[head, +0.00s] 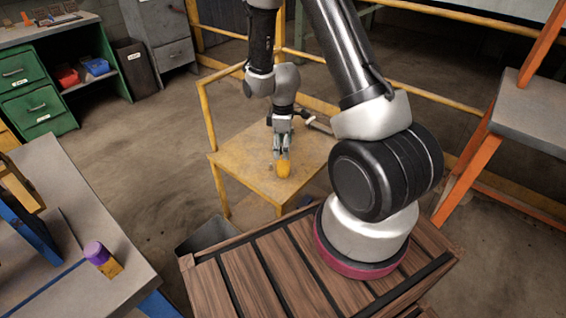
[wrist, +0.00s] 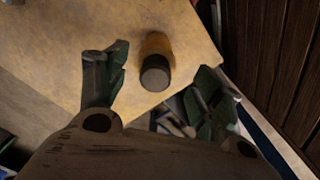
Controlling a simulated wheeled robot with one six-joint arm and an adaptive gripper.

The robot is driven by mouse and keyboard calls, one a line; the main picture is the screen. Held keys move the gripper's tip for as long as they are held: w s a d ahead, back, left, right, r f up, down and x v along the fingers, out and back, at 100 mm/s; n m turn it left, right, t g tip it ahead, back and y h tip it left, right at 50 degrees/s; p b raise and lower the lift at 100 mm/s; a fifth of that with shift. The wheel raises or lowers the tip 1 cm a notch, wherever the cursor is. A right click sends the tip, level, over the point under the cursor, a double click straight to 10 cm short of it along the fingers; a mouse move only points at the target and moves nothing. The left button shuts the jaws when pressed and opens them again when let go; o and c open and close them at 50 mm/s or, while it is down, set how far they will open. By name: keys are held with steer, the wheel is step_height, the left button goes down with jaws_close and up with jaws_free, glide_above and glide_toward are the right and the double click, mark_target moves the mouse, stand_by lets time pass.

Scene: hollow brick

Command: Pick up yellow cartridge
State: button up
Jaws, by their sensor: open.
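The yellow cartridge (head: 284,170) stands on the yellow table, right at my gripper (head: 282,155) in the head view. In the wrist view the cartridge (wrist: 156,46) shows a dark round end facing the camera and a yellow body behind it. My gripper (wrist: 158,64) is open there, with one finger to the left of the cartridge and one to the right. Gaps show on both sides, so neither finger appears to touch it. In the head view the fingers partly hide the cartridge's top.
The yellow table (head: 235,160) is otherwise mostly bare, with a yellow rail (head: 208,115) beside it. A dark bin (head: 207,236) sits on the floor. An orange-legged bench (head: 525,110) is at right.

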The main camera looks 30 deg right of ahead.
mark_target(283, 167)
steer(key=f, duration=0.7)
steer(key=shift+w+d, duration=0.15)
steer(key=shift+d, duration=0.05)
steer(key=shift+r, duration=0.1)
steer(key=shift+c, duration=0.2)
steer(key=c, duration=1.3)
